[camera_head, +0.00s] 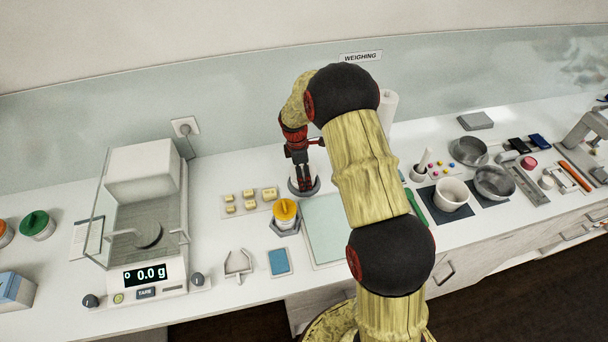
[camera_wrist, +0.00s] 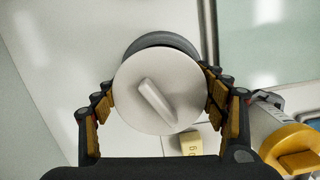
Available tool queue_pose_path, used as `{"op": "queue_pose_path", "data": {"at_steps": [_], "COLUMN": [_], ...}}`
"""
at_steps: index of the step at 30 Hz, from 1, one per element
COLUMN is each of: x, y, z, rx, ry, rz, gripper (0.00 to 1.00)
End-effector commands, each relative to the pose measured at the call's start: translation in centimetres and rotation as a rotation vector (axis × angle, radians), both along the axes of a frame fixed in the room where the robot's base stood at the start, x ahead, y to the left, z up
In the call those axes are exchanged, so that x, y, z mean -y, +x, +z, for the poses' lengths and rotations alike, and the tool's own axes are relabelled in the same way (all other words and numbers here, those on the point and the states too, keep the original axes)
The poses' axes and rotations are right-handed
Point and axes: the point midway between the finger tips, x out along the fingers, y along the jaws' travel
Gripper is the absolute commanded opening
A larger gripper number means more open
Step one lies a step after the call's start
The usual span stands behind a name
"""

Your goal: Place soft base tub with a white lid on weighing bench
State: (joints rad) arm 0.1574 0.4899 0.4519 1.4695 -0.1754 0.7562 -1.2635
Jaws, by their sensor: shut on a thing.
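The tub with the white lid (camera_wrist: 158,92) fills the middle of the wrist view, seen from above, with a raised bar across its lid. My gripper (camera_wrist: 160,100) is shut on it, one finger on each side. In the head view my gripper (camera_head: 303,184) points down at the back of the white weighing bench (camera_head: 235,292), hiding most of the tub. A dark grey round rim (camera_wrist: 160,40) shows just beyond the lid. It also shows around the fingertips in the head view (camera_head: 292,191). Whether the tub touches the bench is hard to tell.
A yellow-lidded tub (camera_head: 285,210) stands close in front of my gripper. Small yellow weights (camera_head: 249,195) lie to the left, then a glass-sided balance (camera_head: 147,232) reading 0.0 g. A pale green mat (camera_head: 322,225) lies right. Bowls (camera_head: 452,193) stand further right.

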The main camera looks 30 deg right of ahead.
Motion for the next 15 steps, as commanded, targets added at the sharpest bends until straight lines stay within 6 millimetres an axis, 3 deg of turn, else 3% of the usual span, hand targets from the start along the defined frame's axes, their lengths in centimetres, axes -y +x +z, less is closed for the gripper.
{"op": "queue_pose_path", "data": {"at_steps": [15], "x": [-0.09], "y": [-0.48], "z": [-0.91], "rx": [-0.012], "ry": [0.002], "rz": [0.001], "gripper": [0.13]}}
